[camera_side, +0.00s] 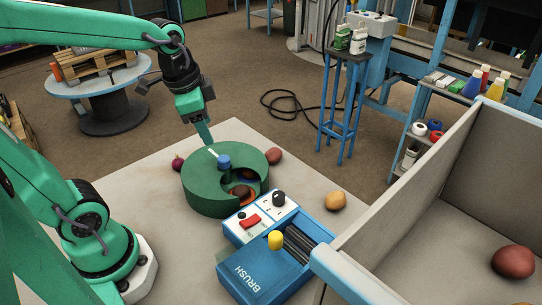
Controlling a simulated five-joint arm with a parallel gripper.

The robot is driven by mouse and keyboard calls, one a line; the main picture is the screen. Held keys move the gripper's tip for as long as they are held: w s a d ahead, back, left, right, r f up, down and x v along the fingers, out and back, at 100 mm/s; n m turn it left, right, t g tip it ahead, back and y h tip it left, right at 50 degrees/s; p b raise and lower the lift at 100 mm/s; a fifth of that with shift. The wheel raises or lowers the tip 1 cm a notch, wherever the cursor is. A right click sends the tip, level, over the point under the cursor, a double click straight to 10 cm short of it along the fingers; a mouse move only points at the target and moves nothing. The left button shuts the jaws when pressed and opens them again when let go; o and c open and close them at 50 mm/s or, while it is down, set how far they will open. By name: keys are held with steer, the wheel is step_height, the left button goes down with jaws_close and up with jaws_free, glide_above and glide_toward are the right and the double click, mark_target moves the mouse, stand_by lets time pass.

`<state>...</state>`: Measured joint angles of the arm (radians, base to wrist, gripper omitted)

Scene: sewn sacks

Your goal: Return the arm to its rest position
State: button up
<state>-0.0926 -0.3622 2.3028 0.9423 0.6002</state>
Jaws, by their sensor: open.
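My green arm reaches in from the left over the work table. My gripper (208,138) points down just above the back of a round green machine (200,194), near its blue knob (223,162). The gripper looks small here and its two fingers overlap. No object shows between them. I cannot tell whether the tips touch the machine. An opening in the machine's top holds brownish round items (241,193).
A blue box marked BRUSH (256,273) with switches stands in front. A dark red potato (273,156), a tan potato (336,201) and a red onion (178,163) lie on the table (310,187). A grey-walled bin (440,235) at right holds a red potato (513,262).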

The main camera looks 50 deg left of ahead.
steer(key=s+d+r+n+t, duration=0.2)
steer(key=s+n, duration=0.3)
steer(key=s, duration=0.1)
steer(key=shift+d+n+t, duration=0.3)
steer(key=shift+n, duration=0.1)
